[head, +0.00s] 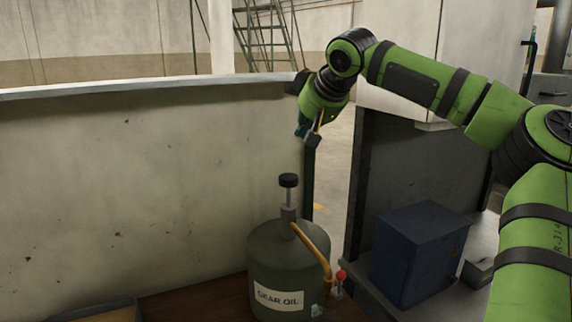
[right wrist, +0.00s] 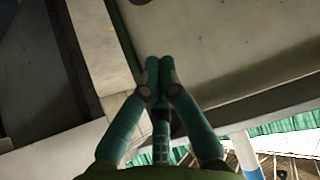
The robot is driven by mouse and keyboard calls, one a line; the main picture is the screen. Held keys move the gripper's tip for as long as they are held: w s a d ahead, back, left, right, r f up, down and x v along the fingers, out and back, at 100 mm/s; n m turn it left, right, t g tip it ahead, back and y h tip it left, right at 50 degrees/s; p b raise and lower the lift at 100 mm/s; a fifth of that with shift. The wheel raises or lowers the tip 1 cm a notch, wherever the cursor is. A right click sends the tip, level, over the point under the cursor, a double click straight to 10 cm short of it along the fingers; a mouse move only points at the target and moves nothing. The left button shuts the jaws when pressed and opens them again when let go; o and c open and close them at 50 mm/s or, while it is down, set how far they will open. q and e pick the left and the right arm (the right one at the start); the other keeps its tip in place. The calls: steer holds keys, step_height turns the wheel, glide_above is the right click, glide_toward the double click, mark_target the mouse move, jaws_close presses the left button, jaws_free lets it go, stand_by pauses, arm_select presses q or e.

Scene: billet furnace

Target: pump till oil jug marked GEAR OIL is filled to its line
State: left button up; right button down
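A dark green rounded drum (head: 262,252) stands upright at the bottom centre of the head view. Its white label (head: 278,298) reads GEAR OIL. A black pump knob (head: 288,180) sits on a raised rod at its top. An orange-yellow spout (head: 316,248) curves down to the right, close to a small red knob (head: 341,275). A fill line and oil level cannot be seen. My right gripper (head: 303,130) is above the pump knob, apart from it. In the right wrist view its fingers (right wrist: 160,66) are together, with nothing between them. My left gripper is out of view.
A pale stained wall (head: 140,190) stands behind the drum. A blue box (head: 418,252) sits on a grey surface at right, beside a dark upright panel (head: 400,180). A tray edge (head: 100,311) shows at lower left. Brown surface (head: 190,303) left of the drum is clear.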

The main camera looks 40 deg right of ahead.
steer(key=p, duration=0.5)
glide_above(290, 178)
step_height(290, 178, down, 7)
steer(key=shift+w+d+f, duration=0.1)
steer(key=shift+w, duration=0.05)
step_height(290, 178, down, 3)
steer(key=shift+f, duration=0.1)
arm_select(q)
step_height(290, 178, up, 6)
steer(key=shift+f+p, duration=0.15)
steer(key=shift+p, duration=0.15)
arm_select(e)
steer(key=shift+f, duration=0.35)
